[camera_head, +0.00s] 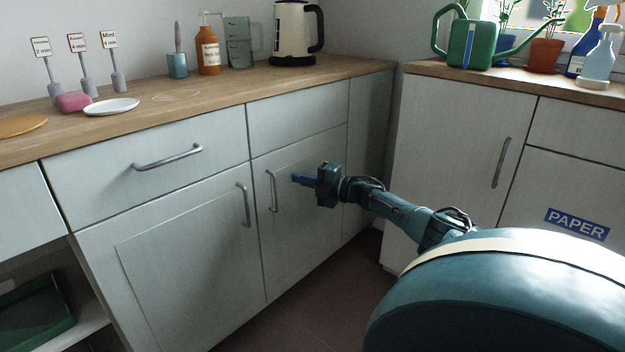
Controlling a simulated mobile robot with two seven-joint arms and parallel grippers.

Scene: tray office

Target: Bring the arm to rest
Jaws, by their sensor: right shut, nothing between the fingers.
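My right gripper (299,179) is in the middle of the head view, at the end of my teal right arm (405,211), which comes in from the right. Its blue fingers are shut with nothing between them. They point left, in front of the lower cabinet door (297,207) and close to its vertical handle (271,191). I cannot tell whether the fingertips touch the handle. The door looks closed. My left gripper is not in view.
The wooden counter (220,88) holds a kettle (293,32), a brown bottle (208,50), a white plate (111,107) and a pink sponge (74,101). A green watering can (470,42) stands on the right counter. Open floor (325,310) lies below the arm. A green tray (36,318) sits low at left.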

